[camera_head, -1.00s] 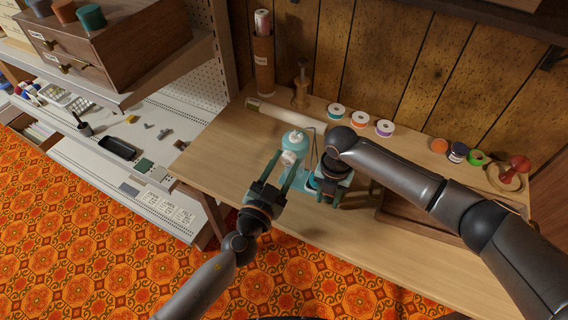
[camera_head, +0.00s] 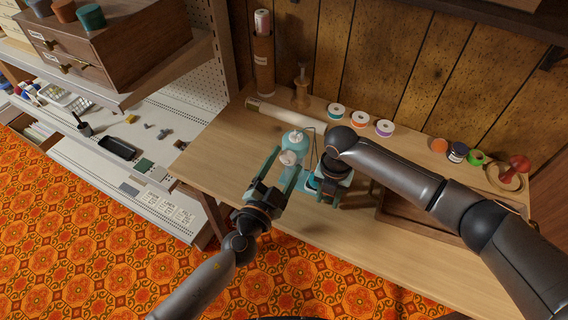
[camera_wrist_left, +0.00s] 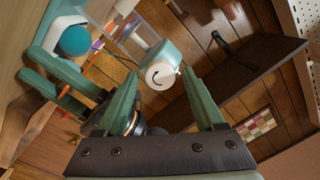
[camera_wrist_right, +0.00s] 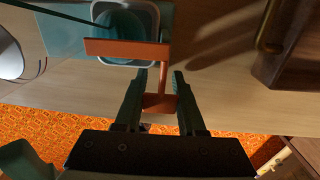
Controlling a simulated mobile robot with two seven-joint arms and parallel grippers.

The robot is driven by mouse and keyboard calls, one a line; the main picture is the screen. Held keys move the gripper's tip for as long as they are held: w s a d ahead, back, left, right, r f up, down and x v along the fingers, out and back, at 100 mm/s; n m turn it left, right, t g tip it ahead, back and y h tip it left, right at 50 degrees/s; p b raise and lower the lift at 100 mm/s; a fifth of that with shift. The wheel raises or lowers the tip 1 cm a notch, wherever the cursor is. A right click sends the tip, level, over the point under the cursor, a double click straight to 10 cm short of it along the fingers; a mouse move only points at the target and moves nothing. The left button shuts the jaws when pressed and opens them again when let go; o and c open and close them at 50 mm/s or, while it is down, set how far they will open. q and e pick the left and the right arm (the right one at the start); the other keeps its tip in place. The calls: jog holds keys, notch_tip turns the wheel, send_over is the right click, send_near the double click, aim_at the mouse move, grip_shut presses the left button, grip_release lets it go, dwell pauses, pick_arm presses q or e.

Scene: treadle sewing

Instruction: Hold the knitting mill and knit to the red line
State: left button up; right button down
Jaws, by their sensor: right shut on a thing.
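The knitting mill is a teal device on the wooden table, with a rounded teal head (camera_head: 295,140) and a white round face (camera_head: 288,157). In the left wrist view the white face (camera_wrist_left: 160,75) shows beyond my left fingertips. My left gripper (camera_head: 284,168) is open, its two fingers pointing at the head, with nothing between them. In the right wrist view my right gripper (camera_wrist_right: 158,78) is shut on the orange crank handle (camera_wrist_right: 159,104). The crank arm (camera_wrist_right: 127,48) lies over a white-rimmed teal cup (camera_wrist_right: 122,22). I cannot make out a red line.
A pale roll (camera_head: 290,116) lies behind the mill. Several spools (camera_head: 360,119) stand along the back wall. A wooden tray (camera_head: 420,222) lies right of the mill, partly under my right arm. The table's front left is clear. A shelf unit (camera_head: 110,150) stands left.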

pick_arm(q)
jog(key=shift+o, duration=0.2)
jog(key=v, duration=1.2)
jog(key=w+d+n, duration=0.1)
jog(key=w, duration=0.2)
jog(key=w+d+n, duration=0.2)
jog(key=w, duration=0.2)
jog(key=w+d+n, duration=0.1)
jog(key=w+d, duration=0.1)
jog(key=w, duration=0.2)
jog(key=shift+w+n, duration=0.2)
jog(key=shift+n, duration=0.1)
jog(key=shift+c, duration=0.3)
grip_shut()
dwell(0.6)
